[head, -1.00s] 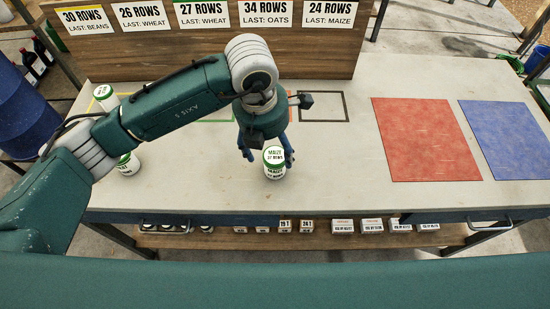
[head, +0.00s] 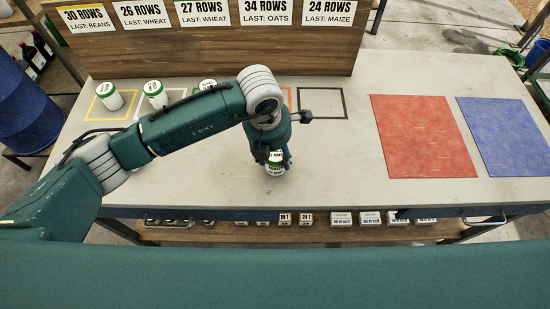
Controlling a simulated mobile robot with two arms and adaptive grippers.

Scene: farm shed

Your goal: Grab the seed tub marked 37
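A white seed tub (head: 275,170) with a green band stands near the front middle of the bench, below my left gripper. Its lid carries a "ROWS" number ending in 7; the first digit is too small to read surely. My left gripper (head: 275,157) points down over it, with dark fingers at both sides of the lid and part of the lid covered. Whether the fingers press on the tub is not clear. Other white and green tubs stand at the yellow square (head: 90,118), the white square (head: 155,94) and behind my arm (head: 207,85). My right gripper is not in view.
A black-outlined square (head: 322,103) is empty. A red mat (head: 425,137) and a blue mat (head: 505,135) lie bare at the right. A wooden board (head: 220,58) with row signs stands behind. Small labelled boxes (head: 370,218) sit on the shelf below.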

